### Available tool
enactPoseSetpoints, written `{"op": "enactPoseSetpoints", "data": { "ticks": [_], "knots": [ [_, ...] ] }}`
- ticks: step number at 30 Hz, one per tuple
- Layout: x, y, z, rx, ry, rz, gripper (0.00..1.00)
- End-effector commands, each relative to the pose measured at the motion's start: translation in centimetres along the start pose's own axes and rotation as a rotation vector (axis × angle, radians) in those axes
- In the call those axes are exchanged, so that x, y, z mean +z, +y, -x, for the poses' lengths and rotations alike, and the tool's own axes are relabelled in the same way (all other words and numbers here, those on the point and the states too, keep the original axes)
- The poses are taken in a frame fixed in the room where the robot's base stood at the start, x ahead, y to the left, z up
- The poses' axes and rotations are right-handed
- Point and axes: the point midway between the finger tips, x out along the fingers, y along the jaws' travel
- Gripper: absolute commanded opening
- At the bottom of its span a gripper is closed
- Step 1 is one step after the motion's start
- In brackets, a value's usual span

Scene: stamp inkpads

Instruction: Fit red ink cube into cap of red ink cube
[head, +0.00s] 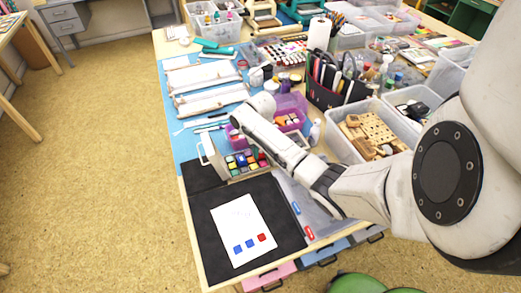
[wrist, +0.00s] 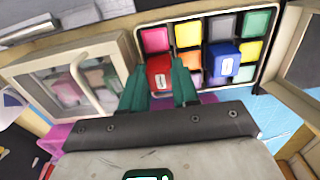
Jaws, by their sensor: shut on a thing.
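The red ink cube (wrist: 160,74), with a white label on its face, is between the two green fingers of my gripper (wrist: 159,86) in the wrist view. My gripper is shut on it, at the left side of the tray of coloured ink pads (wrist: 266,42). I cannot tell whether the cube sits in the tray or just above it. In the head view my arm hides the gripper and part of the tray (head: 229,171). A small red piece with a white mark (head: 310,233) lies right of the black mat; it may be the cap, but is too small to tell.
A blue cube (wrist: 222,62) stands on the pads right of my gripper. A clear-windowed lid (wrist: 70,80) stands left. A black mat (head: 205,235) holds white paper (head: 240,215) with red and blue squares. A blue piece (head: 296,208) lies beside the mat. Purple bins (head: 290,104) stand behind.

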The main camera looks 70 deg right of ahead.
Motion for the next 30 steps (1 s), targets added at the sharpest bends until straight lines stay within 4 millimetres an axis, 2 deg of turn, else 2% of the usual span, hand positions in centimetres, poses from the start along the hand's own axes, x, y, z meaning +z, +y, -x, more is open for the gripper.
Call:
{"op": "enactPoseSetpoints", "data": {
  "ticks": [8,9,17,25,30],
  "knots": [
    [-0.1,-0.1,-0.3,-0.001,0.003,0.001,0.08],
    [-0.1,-0.1,-0.3,-0.001,0.003,0.001,0.31],
    [0.0,0.0,-0.3,0.000,0.003,0.001,0.55],
    [0.0,0.1,-0.4,0.001,0.002,-0.001,0.55],
    [0.0,0.2,-1.2,0.002,0.002,-0.002,0.55]
  ]
}}
